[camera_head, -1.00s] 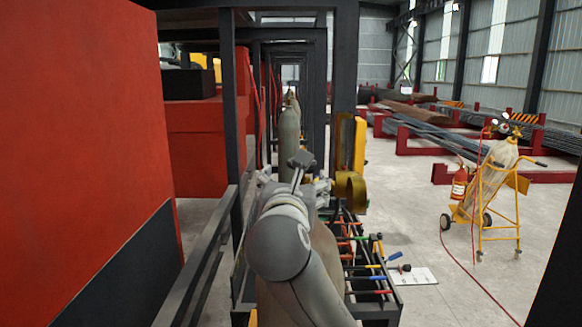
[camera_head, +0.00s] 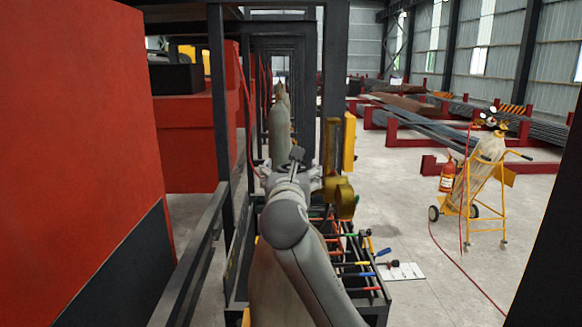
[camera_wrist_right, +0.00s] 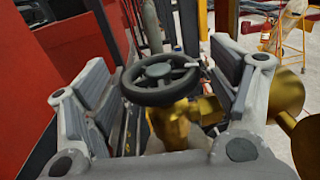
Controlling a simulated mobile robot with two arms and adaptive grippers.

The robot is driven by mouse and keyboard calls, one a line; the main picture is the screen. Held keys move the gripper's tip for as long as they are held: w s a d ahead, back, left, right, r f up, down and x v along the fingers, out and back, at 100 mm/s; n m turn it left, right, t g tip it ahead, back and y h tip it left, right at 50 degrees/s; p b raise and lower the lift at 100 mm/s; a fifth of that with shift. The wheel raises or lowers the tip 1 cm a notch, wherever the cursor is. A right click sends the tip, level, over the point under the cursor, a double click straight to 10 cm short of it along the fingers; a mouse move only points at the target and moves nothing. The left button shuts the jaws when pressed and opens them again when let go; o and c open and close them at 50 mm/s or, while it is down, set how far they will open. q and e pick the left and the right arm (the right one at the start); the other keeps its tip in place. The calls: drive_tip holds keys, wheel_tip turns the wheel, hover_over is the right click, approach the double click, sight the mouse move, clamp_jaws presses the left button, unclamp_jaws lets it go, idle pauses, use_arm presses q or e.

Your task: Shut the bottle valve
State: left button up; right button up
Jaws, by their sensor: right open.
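The valve handwheel (camera_wrist_right: 160,78) is a dark round wheel on a brass valve body (camera_wrist_right: 178,122) in the right wrist view. My right gripper (camera_wrist_right: 160,88) is open, with one padded finger on each side of the wheel. The left finger stands apart from the rim; the right finger is close to it, and I cannot tell whether they touch. In the head view my right gripper (camera_head: 296,168) is at the brass fitting (camera_head: 342,195), and my arm hides most of the bottle under it. My left gripper is not in view.
A tool rack (camera_head: 350,262) with coloured handles stands just right of my arm. Grey cylinders (camera_head: 279,130) stand beyond. A red machine wall (camera_head: 80,130) fills the left. A yellow trolley (camera_head: 480,195) with a bottle and a red extinguisher (camera_head: 447,176) stands on open floor at right.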

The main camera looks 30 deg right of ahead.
drive_tip(key=shift+w+d, duration=0.1)
drive_tip(key=c, duration=1)
drive_tip(key=shift+c, duration=0.2)
drive_tip(key=shift+m+g+h, duration=0.3)
drive_tip(key=shift+m+h, duration=0.1)
drive_tip(key=shift+h, duration=0.1)
drive_tip(key=m+g+h, duration=0.6)
drive_tip(key=g, duration=0.1)
drive_tip(key=shift+w+a, duration=0.15)
drive_tip(key=shift+a, duration=0.05)
drive_tip(key=shift+m+g+h, duration=0.5)
drive_tip(key=shift+m+g, duration=0.6)
drive_tip(key=shift+g, duration=0.6)
drive_tip(key=shift+m+g+h, duration=0.5)
drive_tip(key=shift+m+g, duration=0.6)
drive_tip(key=shift+g, duration=0.6)
drive_tip(key=shift+m+g, duration=0.8)
drive_tip(key=shift+g, duration=0.4)
drive_tip(key=o, duration=1)
drive_tip(key=shift+o, duration=0.2)
